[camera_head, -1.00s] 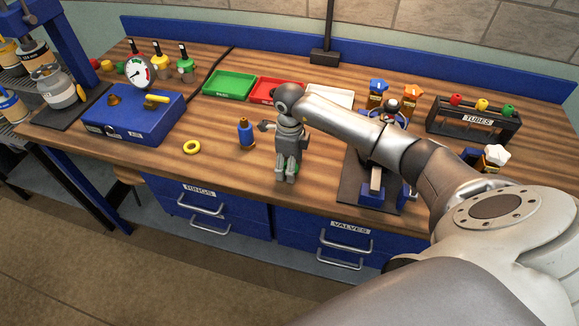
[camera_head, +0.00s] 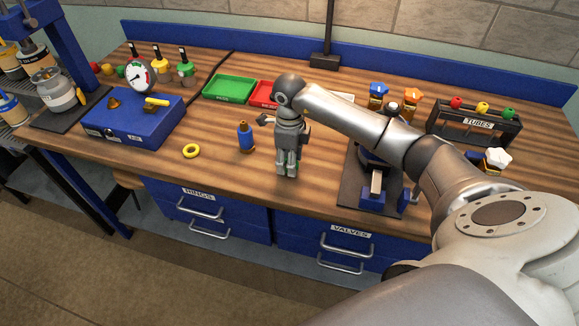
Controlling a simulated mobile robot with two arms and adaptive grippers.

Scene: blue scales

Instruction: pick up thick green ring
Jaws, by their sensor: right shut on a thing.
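My right gripper (camera_head: 287,168) points down over the front part of the wooden bench, left of the centre stand. Its fingers are shut on the thick green ring (camera_head: 293,166). Only a small bit of green shows between the fingertips; the rest of the ring is hidden by the fingers. I cannot tell for sure how far it is above the bench top. My left gripper is not in view.
A blue gauge box (camera_head: 133,122) stands further left. Green (camera_head: 230,88) and red (camera_head: 262,92) trays are behind.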

